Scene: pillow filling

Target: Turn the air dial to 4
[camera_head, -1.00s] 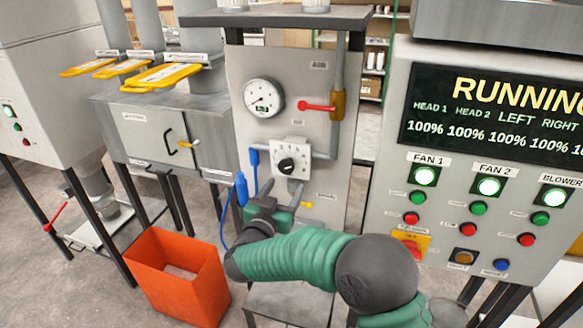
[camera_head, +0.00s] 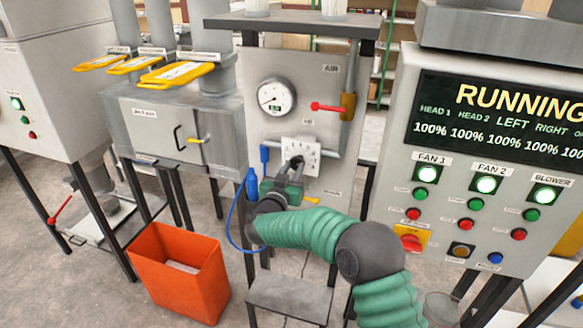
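The air dial's white square plate (camera_head: 313,157) is on the grey air panel (camera_head: 330,82), below the round gauge (camera_head: 276,97). My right gripper (camera_head: 296,165) is at the dial, with its dark fingers in front of the knob. The knob and the fingertips overlap, so I cannot tell whether the fingers are closed on it or just around it. The dial's pointer is hidden and its numbers are too small to read. My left gripper is not in view.
A red-handled lever (camera_head: 327,107) is above the dial. A blue fitting with a hose (camera_head: 251,186) hangs left of my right gripper. An orange bin (camera_head: 178,272) stands on the floor at lower left. The RUNNING control panel (camera_head: 478,190) is close on the right.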

